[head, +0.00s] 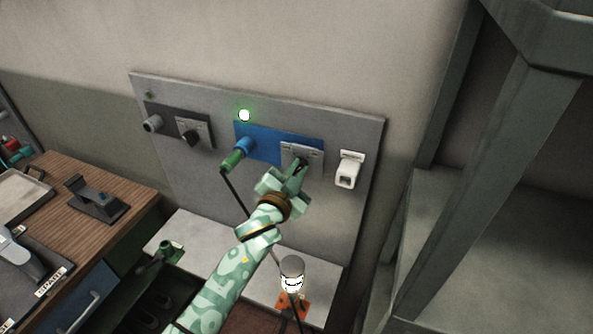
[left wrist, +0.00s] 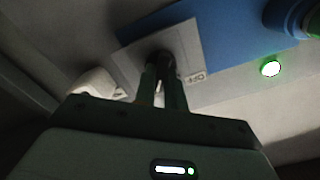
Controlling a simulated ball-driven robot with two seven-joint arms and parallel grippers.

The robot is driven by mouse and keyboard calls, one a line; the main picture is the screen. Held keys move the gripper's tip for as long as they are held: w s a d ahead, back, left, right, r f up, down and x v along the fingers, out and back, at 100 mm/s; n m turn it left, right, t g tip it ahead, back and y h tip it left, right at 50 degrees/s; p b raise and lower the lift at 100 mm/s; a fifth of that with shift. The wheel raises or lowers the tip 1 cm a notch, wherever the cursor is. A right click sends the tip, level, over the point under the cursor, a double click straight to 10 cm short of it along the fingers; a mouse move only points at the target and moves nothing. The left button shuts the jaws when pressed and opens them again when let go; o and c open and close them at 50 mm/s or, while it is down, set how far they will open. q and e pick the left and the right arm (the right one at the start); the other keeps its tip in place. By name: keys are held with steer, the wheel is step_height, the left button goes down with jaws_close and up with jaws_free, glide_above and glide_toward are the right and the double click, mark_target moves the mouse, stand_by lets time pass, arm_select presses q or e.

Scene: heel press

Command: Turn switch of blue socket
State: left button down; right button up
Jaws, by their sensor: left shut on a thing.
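The blue socket (head: 243,146) sits on a blue plate (head: 265,140) on the grey wall panel, with a green plug (head: 232,160) in it and a dark cable hanging down. To its right is the switch plate (head: 313,150), grey; it also shows in the left wrist view (left wrist: 125,58). My left gripper (head: 302,166) reaches up to this plate. In the left wrist view its two fingers (left wrist: 160,90) are shut on the dark switch knob (left wrist: 161,58), which they partly hide. A small label beside the knob seems to read OFF. My right gripper is not in view.
A green light (head: 244,115) glows above the blue plate. A black switch (head: 192,136) and grey socket (head: 152,124) are at left, a white fitting (head: 349,169) at right. A lit lamp (head: 292,272) stands below. A wooden bench (head: 130,187) is left, grey shelving (head: 470,170) right.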

arm_select(q)
steer(key=shift+r, duration=0.1)
steer(key=c, duration=1.5)
jaws_free()
steer(key=shift+o, duration=0.2)
steer(key=v, duration=1.6)
steer(key=shift+s, duration=0.15)
